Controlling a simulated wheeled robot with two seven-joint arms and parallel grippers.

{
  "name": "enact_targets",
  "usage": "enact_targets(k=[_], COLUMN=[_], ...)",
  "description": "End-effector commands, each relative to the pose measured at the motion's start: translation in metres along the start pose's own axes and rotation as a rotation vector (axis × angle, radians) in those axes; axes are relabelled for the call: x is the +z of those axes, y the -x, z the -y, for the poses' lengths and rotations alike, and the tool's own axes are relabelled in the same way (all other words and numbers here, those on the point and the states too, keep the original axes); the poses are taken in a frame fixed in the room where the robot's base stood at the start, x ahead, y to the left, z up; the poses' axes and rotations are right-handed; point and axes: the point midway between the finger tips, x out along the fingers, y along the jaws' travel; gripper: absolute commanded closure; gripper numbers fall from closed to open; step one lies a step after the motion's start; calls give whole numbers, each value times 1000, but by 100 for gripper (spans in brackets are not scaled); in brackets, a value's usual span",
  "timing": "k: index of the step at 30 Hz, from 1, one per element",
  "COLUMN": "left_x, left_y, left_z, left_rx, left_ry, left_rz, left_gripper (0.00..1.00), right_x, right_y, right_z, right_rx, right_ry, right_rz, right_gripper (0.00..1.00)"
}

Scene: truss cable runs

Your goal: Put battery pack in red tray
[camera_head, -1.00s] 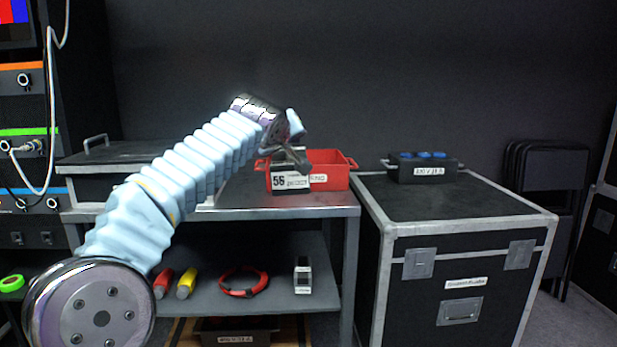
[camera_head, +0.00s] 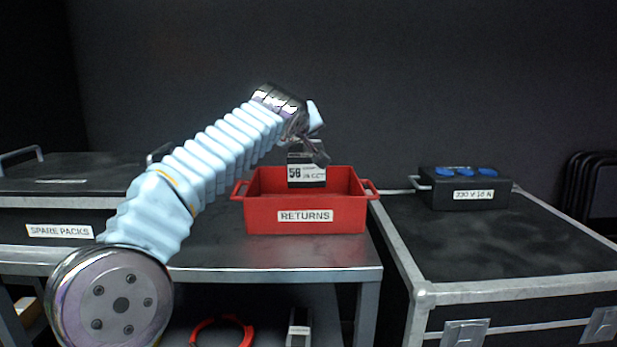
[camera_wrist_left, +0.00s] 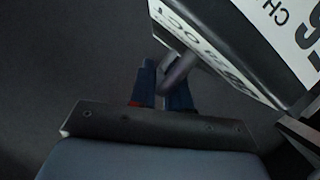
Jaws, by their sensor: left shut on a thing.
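The red tray (camera_head: 262,213), labelled RETURNS, stands on the top of the grey metal cart. My left gripper (camera_head: 310,146) is shut on the battery pack (camera_head: 307,174), a dark block with a white numbered label. My right gripper is not in view.
A black case labelled SPARE PACKS (camera_head: 60,231) stands left on the cart. A black box with blue sockets (camera_head: 465,188) sits on a large flight case (camera_head: 470,250) at the right. A red cable ring (camera_head: 222,330) and another pack (camera_head: 299,328) lie on the lower shelf.

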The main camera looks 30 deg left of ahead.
Motion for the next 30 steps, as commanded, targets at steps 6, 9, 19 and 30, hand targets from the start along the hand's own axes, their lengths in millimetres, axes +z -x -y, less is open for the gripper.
enact_targets(k=[6,9,19,30], left_x=[32,38,68,73], left_y=[-12,-14,-26,-29], left_z=[20,23,41,44], left_rx=[2,3,3,-1], left_ry=[-1,0,0,0], left_rz=[-4,-5,-4,1], left_gripper=[100,100,100,68], right_x=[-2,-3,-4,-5], right_y=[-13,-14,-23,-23], right_z=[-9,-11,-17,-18], right_rx=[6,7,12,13], right_ry=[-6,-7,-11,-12], right_rz=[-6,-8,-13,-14], right_gripper=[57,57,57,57])
